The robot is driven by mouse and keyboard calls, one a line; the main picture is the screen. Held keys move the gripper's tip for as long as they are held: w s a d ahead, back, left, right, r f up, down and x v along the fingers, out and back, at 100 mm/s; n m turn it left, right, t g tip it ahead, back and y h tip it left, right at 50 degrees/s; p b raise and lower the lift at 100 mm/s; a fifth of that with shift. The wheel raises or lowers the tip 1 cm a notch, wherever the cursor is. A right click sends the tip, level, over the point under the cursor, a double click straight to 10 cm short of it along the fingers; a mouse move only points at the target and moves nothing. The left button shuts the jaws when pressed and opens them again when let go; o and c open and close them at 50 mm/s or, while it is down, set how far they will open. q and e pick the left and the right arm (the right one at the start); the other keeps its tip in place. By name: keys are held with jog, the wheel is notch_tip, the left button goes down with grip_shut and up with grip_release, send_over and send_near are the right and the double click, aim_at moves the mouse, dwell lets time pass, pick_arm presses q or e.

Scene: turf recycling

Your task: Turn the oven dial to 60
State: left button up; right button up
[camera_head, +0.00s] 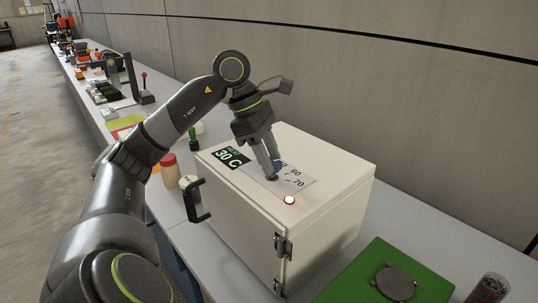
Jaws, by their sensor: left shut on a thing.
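The white oven (240,230) stands on the long workbench, its door with a black handle (194,199) facing left and front. On its top is a green display (231,156) reading 30 C, beside a grey dial plate (300,185) marked with 60 and 70; other marks are hidden behind my gripper. My left gripper (271,172) reaches down from above and is shut on the dark dial (272,178), which its fingers mostly hide. I cannot tell where the dial points. A round light (289,200) glows near the plate. My right gripper is not in view.
A green mat (350,284) with a dark round disc (396,283) lies right of the oven, near a cup of dark granules (489,289). More equipment lines the bench behind, along the wall.

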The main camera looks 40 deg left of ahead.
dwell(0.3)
pick_arm(q)
jog(key=o, duration=1)
jog(key=p+v, duration=0.6)
jog(key=v, duration=1.1)
jog(key=shift+r, duration=0.25)
